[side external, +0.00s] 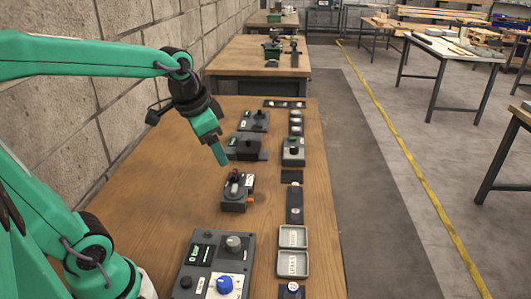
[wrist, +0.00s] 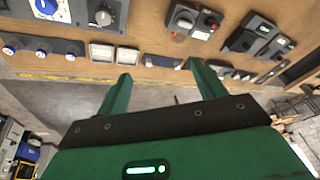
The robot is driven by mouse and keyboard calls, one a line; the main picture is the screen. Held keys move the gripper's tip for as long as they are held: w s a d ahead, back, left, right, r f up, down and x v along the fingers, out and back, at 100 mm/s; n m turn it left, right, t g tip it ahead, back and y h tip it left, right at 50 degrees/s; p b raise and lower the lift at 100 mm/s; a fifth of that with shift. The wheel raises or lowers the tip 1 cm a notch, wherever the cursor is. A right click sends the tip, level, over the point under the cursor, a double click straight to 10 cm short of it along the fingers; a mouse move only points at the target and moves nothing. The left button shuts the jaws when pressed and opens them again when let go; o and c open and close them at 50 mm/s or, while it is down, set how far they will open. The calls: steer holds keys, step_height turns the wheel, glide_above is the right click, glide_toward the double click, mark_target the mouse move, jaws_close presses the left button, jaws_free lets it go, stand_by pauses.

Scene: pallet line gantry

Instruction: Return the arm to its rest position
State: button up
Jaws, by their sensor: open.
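My gripper (side external: 222,158) hangs from my green arm over the wooden bench, tilted downward. Its tip is above and slightly left of a small dark device with a lever (side external: 236,191), apart from it as far as I can tell. In the wrist view, the two green fingers of my gripper (wrist: 163,78) stand wide apart with nothing between them. My arm reaches out from the left, its upper link high and nearly level.
The wooden bench (side external: 150,195) carries several dark control boxes, including a panel with a blue knob (side external: 224,284) and two grey trays (side external: 292,250). A block wall (side external: 120,110) runs along the left. The bench's left half is clear.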

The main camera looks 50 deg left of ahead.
steer(key=s+d+n+t, duration=0.1)
steer(key=s+d+n, duration=0.1)
steer(key=s, duration=0.6)
steer(key=shift+d+f+n+t, duration=0.3)
steer(key=shift+d+f+n, duration=0.1)
steer(key=shift+d, duration=0.5)
